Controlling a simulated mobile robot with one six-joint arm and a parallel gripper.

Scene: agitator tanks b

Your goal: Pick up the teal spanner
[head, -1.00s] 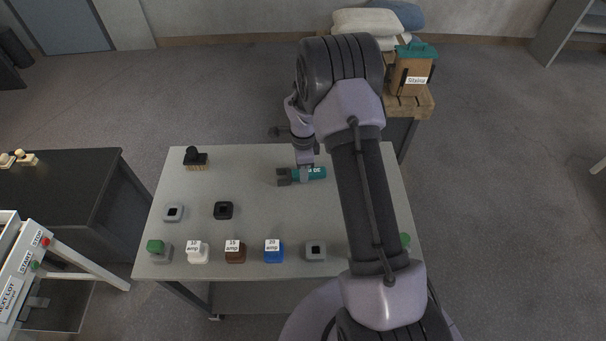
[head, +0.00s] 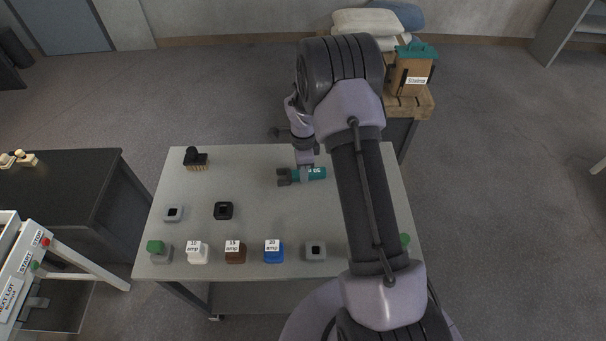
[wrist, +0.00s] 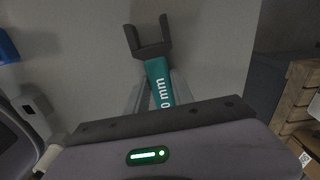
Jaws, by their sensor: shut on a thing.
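The teal spanner (head: 316,174) has a teal handle with white lettering and a dark grey open jaw pointing left in the head view. It is at the back middle of the grey table (head: 262,207). My gripper (head: 305,176) comes down over its handle and is shut on it. In the wrist view the spanner (wrist: 158,76) runs up from between the fingers (wrist: 157,100), its forked jaw at the top. Part of the handle is hidden by my gripper. I cannot tell whether the spanner is clear of the table top.
A black brush-like block (head: 195,160) stands at the back left. Fuse-like blocks in white (head: 198,254), brown (head: 235,254) and blue (head: 273,253) line the front edge, with a grey socket (head: 315,251). A black socket (head: 223,210) lies mid-left. A wooden crate (head: 408,103) stands behind.

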